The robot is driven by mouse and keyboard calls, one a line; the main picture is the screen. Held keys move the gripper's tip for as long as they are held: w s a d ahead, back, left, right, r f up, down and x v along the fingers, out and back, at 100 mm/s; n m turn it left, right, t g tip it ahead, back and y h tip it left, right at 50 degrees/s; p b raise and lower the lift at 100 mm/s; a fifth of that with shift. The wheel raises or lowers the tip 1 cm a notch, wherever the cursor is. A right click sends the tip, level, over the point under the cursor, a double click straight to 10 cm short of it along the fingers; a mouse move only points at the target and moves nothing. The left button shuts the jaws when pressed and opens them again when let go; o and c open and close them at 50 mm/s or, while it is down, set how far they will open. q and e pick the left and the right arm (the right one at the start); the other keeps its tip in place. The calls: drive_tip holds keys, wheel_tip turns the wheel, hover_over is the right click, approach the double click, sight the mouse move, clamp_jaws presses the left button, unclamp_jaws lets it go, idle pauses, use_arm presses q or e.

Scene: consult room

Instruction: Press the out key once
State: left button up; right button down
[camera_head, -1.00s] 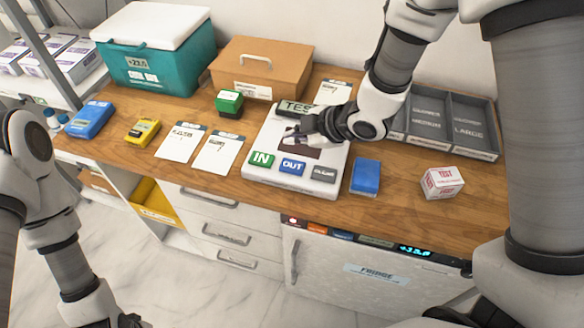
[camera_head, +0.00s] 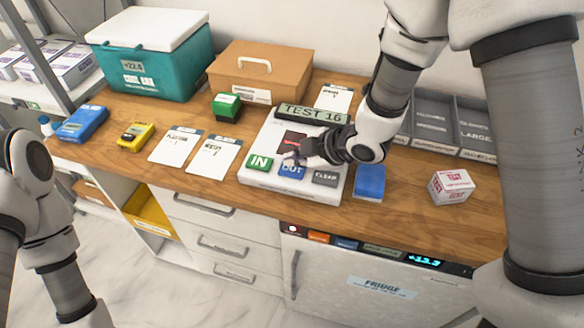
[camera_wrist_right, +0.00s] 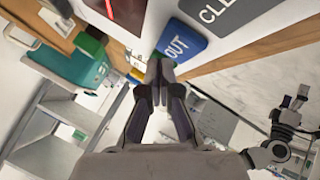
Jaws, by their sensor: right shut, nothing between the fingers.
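The white keypad device (camera_head: 255,178) lies on the wooden counter with a green IN key (camera_head: 260,163), a blue OUT key (camera_head: 291,171) and a grey CLEAR key (camera_head: 325,178). Its display (camera_head: 312,114) reads TEST 16. My right gripper (camera_head: 294,159) is shut and empty, with its tips at the upper edge of the OUT key. In the right wrist view, the shut fingertips (camera_wrist_right: 159,72) show beside the blue OUT key (camera_wrist_right: 180,42). I cannot tell whether they touch it. My left gripper (camera_wrist_right: 294,98) shows small in the right wrist view, its opening unclear.
A blue block (camera_head: 369,181) and a white test box (camera_head: 451,186) stand right of the device. Two white cards (camera_head: 213,158), a green stamp-like block (camera_head: 227,106) and a yellow device (camera_head: 136,134) lie left. A grey divided tray (camera_head: 430,146) sits behind on the right.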

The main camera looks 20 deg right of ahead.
sight(294, 171)
idle(0.8)
drive_tip(key=shift+f+b, duration=0.35)
drive_tip(key=shift+f, duration=0.1)
drive_tip(key=shift+f+b, duration=0.4)
drive_tip(key=shift+f, duration=0.1)
idle(0.5)
idle(0.3)
drive_tip(key=shift+s+r+p, duration=0.1)
drive_tip(key=shift+r+p, duration=0.75)
drive_tip(key=shift+r, duration=0.1)
wheel_tip(294, 171, up, 5)
drive_tip(key=p, duration=0.4)
drive_tip(key=shift+r+p, duration=0.1)
drive_tip(key=shift+p, duration=0.25)
